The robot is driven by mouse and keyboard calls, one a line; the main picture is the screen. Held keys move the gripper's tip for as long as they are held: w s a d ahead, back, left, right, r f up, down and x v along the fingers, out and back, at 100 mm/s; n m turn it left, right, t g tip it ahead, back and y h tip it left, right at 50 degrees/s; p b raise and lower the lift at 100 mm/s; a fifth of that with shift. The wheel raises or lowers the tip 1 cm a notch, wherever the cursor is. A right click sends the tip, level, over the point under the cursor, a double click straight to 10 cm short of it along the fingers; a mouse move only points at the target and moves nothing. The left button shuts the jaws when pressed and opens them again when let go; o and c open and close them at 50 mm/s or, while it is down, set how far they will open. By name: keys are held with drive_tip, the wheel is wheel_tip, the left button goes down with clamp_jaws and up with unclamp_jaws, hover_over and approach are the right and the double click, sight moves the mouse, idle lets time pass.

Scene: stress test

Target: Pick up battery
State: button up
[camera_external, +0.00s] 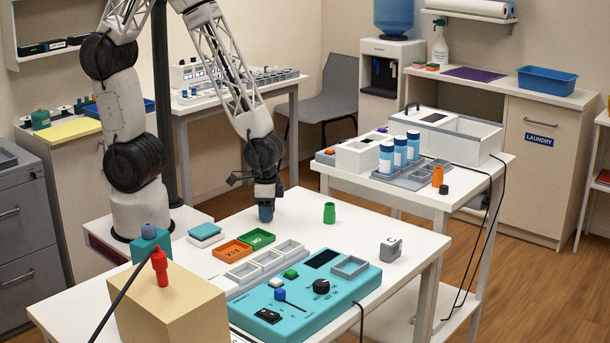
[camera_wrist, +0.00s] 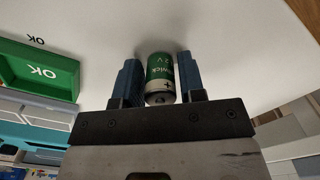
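In the wrist view a green battery (camera_wrist: 160,77) with a silver end marked with a plus stands between the two blue fingers of my gripper (camera_wrist: 160,78). A narrow gap seems to show on each side of it, so the fingers are around the battery and look open. In the external view my gripper (camera_external: 265,213) points straight down, low over the white table, behind the OK tray. The battery cannot be made out there; the fingers seem to hide it.
A green OK tray (camera_external: 262,240) and an orange FIX tray (camera_external: 233,251) lie close in front. A green cylinder (camera_external: 329,213) stands to the right. The teal console (camera_external: 340,300) fills the table's front. A grey block (camera_external: 391,249) stands near the right edge.

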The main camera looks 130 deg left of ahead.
drive_tip(key=c, duration=0.6)
drive_tip(key=shift+r, duration=0.15)
drive_tip(key=shift+r, duration=0.75)
wheel_tip(320, 180, up, 2)
drive_tip(key=shift+r, duration=0.1)
drive_tip(key=s+d, duration=0.2)
drive_tip(key=s, duration=0.3)
drive_tip(key=s+d, duration=0.2)
drive_tip(key=s, duration=0.3)
drive_tip(key=s+d+r, duration=0.1)
drive_tip(key=s, duration=0.4)
drive_tip(key=shift+d, duration=0.4)
